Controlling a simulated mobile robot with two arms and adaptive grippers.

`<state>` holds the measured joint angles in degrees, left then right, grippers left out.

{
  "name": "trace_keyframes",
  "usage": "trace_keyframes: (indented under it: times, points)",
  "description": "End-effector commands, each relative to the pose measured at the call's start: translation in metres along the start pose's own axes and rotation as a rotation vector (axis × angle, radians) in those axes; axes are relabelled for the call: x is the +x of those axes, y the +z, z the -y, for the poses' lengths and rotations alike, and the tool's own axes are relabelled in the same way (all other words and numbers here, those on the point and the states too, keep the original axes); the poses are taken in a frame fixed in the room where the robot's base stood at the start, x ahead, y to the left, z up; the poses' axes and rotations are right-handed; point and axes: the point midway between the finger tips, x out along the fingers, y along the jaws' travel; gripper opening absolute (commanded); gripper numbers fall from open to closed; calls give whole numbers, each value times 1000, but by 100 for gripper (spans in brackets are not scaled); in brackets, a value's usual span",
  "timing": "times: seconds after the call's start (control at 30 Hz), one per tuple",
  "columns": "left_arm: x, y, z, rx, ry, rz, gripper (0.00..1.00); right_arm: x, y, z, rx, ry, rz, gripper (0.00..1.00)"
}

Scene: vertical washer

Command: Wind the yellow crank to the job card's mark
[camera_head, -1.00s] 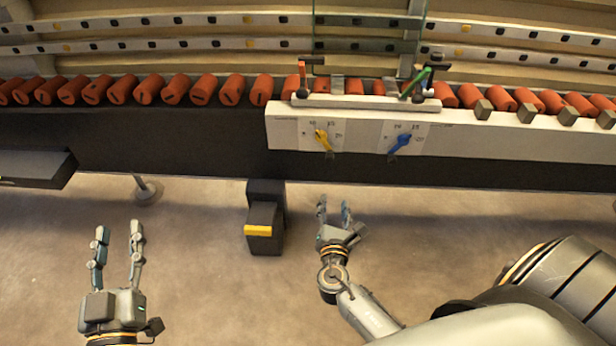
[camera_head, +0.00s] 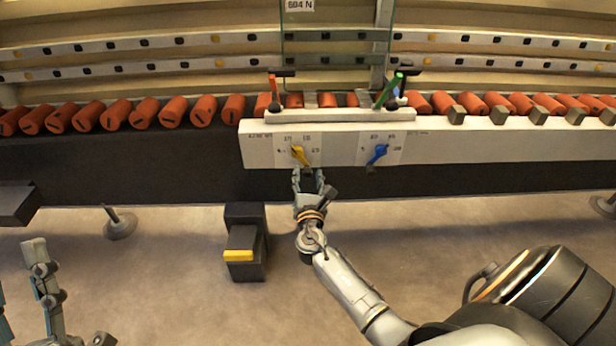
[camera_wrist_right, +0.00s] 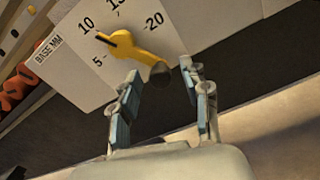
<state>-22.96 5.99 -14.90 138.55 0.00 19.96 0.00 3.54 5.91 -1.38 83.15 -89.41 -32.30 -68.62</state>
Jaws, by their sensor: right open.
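The yellow crank (camera_head: 299,153) sits on a white dial plate on the front of the pale beam. In the right wrist view the yellow crank (camera_wrist_right: 128,45) has a dark pointer end aimed near the 10 of a scale marked 5, 10, 15, 20 and "BASE MM". Its dark knob (camera_wrist_right: 160,74) lies at the lower end, between and just beyond my right fingertips. My right gripper (camera_head: 307,177) is open just below the crank; contact is not visible. My left gripper (camera_head: 20,268) is open, partly cut off at lower left. No job card is clearly identifiable.
A blue crank (camera_head: 377,154) sits on a second dial to the right. Red rollers (camera_head: 145,112) line the conveyor behind the beam (camera_head: 460,143). A dark block with a yellow stripe (camera_head: 239,256) stands on the floor left of my right arm. A label (camera_head: 299,5) hangs at the top.

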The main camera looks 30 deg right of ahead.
Motion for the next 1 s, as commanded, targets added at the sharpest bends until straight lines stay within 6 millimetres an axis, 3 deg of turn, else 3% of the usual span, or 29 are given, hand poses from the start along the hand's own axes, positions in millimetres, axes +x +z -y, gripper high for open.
trace_keyframes:
  times: [0.43, 0.47, 0.6, 0.7, 1.0]
  points:
    - [-1, -11, -1, -3, 2, -60, 40, 11, 0, 0, 1, 0, 0, 46]
    - [-1, -11, -1, -3, 2, -60, 40, 11, 0, 0, 0, 0, 0, 44]
    - [-1, -11, -1, -3, 2, -59, 40, 11, 0, 0, 1, 0, 0, 16]
    - [-1, -11, -1, -3, 2, -59, 40, 11, 0, 0, 1, 0, 0, 0]
    - [-3, -18, -2, -5, 3, -104, 40, 11, -1, -1, 23, 0, 1, 0]
